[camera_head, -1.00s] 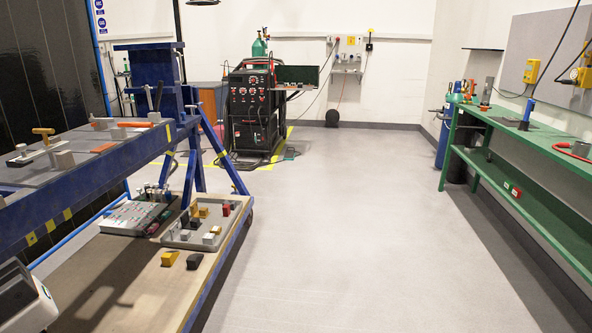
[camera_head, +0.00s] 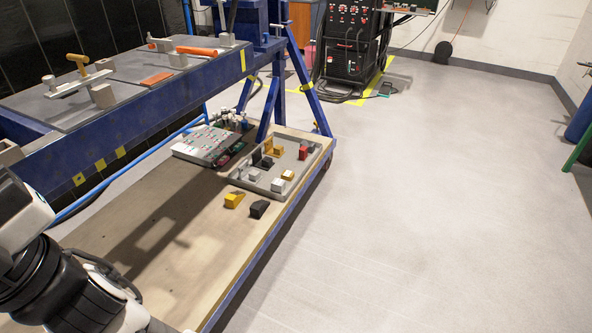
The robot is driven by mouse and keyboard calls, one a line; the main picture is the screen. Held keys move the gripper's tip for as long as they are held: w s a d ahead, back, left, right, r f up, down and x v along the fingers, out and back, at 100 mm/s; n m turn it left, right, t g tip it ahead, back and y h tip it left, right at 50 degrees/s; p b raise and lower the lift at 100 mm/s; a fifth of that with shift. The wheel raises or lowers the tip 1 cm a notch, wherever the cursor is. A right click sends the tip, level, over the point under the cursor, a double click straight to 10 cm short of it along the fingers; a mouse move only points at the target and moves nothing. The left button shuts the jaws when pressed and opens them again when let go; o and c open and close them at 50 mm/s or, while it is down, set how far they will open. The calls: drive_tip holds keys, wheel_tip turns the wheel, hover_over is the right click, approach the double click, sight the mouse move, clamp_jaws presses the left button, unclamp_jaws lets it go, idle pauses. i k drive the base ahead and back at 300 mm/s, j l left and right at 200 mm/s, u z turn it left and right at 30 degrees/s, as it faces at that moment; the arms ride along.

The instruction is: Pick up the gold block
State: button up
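A yellow-gold block (camera_head: 233,200) lies on the wooden lower shelf, in front of the tray and just left of a black block (camera_head: 259,209). A smaller gold block (camera_head: 288,175) sits inside the grey tray (camera_head: 244,183), near its right side. Another gold-coloured piece (camera_head: 277,151) is farther back in the tray. I cannot tell from looks alone which one is the gold block of the task. My arm shows at the lower left; my gripper is out of view.
The wooden shelf (camera_head: 150,245) is clear in front of the blocks. The tray also holds a red block (camera_head: 303,152) and grey blocks. A panel with buttons (camera_head: 207,146) lies behind. The blue jig frame (camera_head: 150,118) overhangs the shelf's left. Floor (camera_head: 420,200) is open at right.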

sight(287, 175)
drive_tip(key=i+l+u, duration=0.3)
drive_tip(key=i, duration=0.2)
drive_tip(key=i+l, duration=0.25)
drive_tip(key=i, duration=0.15)
drive_tip(key=i+l, duration=0.25)
drive_tip(key=i, duration=0.15)
drive_tip(key=i+l, duration=0.25)
drive_tip(key=i, duration=0.15)
drive_tip(key=i+l, duration=0.1)
drive_tip(key=i, duration=0.45)
drive_tip(key=i+l+u, duration=0.1)
drive_tip(key=i, duration=0.45)
